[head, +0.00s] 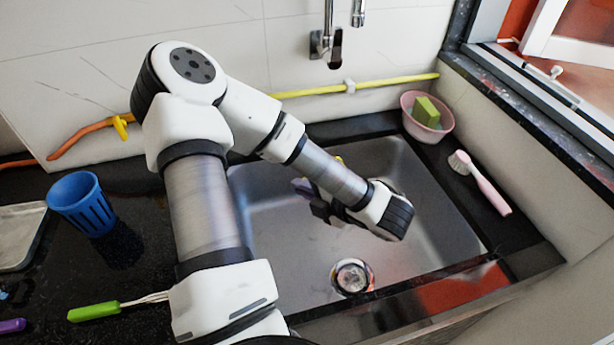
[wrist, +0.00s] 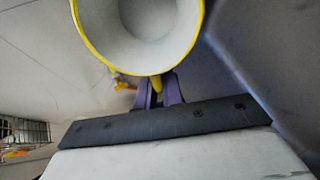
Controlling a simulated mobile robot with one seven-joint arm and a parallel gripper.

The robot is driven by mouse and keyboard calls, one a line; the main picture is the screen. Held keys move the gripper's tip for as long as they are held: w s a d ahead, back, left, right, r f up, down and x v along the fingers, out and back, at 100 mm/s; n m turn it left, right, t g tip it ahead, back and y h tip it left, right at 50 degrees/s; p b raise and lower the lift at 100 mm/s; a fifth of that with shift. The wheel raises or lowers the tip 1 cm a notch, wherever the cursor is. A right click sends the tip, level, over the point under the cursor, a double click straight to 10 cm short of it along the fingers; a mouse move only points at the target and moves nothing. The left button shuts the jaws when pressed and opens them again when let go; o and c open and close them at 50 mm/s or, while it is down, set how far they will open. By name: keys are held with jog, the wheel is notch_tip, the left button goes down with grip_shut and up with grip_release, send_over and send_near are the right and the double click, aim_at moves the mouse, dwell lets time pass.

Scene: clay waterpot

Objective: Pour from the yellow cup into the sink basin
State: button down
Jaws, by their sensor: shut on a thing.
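The yellow cup (wrist: 82,40) fills the top of the wrist view, with a yellow rim and a pale inside. Its mouth faces the wrist camera, and I see no clear liquid in it. My gripper (wrist: 158,88) is shut on the cup, its purple fingers meeting a yellow part just below the rim. In the head view my gripper (head: 305,188) is over the left part of the sink basin (head: 425,215). There my arm hides nearly all of the cup; only a small yellow bit (head: 339,159) shows behind the wrist. The cup's exact tilt is unclear.
A blue cup (head: 83,205) and a green-handled utensil (head: 95,311) are on the black counter at left. A pink bowl with a green sponge (head: 426,112) and a pink brush (head: 482,183) are at right. The tap (head: 326,40) is behind the basin. The drain (head: 352,278) is clear.

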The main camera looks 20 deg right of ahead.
jog(key=r+g+p, duration=0.1)
jog(key=p, duration=0.2)
jog(key=shift+w+h, duration=0.1)
jog(key=shift+h, duration=0.2)
jog(key=shift+f+p, duration=0.1)
jog(key=shift+p, duration=0.6)
jog(key=shift+w+a+g, duration=0.1)
jog(key=shift+g, duration=0.3)
